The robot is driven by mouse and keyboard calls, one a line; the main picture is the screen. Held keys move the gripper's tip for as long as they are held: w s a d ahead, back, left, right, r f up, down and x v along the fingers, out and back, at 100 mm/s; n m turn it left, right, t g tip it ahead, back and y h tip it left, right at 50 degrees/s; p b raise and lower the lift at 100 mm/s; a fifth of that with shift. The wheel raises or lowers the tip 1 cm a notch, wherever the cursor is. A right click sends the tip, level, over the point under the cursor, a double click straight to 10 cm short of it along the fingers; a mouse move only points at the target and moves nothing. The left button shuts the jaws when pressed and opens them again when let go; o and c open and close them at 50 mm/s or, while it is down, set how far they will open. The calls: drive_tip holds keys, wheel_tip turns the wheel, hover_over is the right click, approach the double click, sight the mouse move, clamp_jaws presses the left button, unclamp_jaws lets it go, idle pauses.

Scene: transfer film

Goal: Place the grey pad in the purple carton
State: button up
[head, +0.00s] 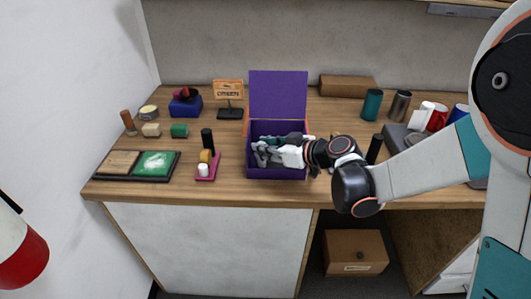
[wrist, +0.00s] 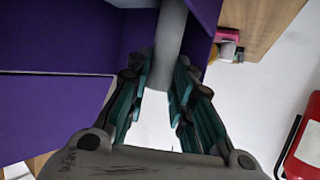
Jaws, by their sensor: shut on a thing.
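The purple carton (head: 277,173) stands on the wooden table with its lid upright at the back. My gripper (head: 260,152) is over the carton's opening, reaching in from the right. In the wrist view my gripper (wrist: 166,68) is shut on a grey piece (wrist: 171,35), which looks like the grey pad seen narrow side on. Purple carton walls (wrist: 60,110) show beside the fingers. In the head view the pad cannot be made out, hidden by my gripper and the carton. Whether it touches the carton floor cannot be told.
A black tray (head: 178,166) with tan and green pads lies far left. Cups (head: 372,104) stand at right. Bare table shows left of the carton.

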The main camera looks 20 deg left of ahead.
drive_tip(key=shift+f, duration=0.35)
drive_tip(key=shift+f, duration=0.2)
drive_tip(key=o, duration=0.9)
drive_tip(key=shift+r, duration=0.1)
drive_tip(key=shift+c, duration=0.2)
